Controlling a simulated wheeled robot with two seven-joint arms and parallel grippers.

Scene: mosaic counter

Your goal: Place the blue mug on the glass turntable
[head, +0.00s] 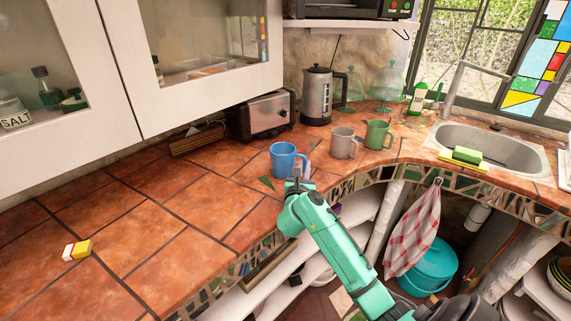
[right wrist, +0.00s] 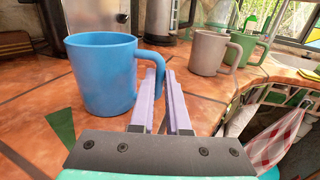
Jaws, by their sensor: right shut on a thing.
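The blue mug (head: 283,162) is upright at the counter's front edge, near the middle of the head view. It fills the left of the right wrist view (right wrist: 103,75), its handle on the right. My right gripper (head: 296,178) is shut on the mug's handle, and its pale fingers (right wrist: 162,95) show at the handle in the right wrist view. I cannot tell whether the mug's base touches the tiles. I cannot make out a glass turntable. A dark microwave (head: 352,8) is cut off at the top; its inside is hidden. My left gripper is out of view.
A grey mug (head: 343,145) and a green mug (head: 377,135) stand right of the blue one. Behind are a toaster (head: 266,116), a kettle (head: 317,95) and green glassware (head: 386,88). The sink (head: 500,150) is at right. The tiled counter (head: 150,230) is mostly clear at left.

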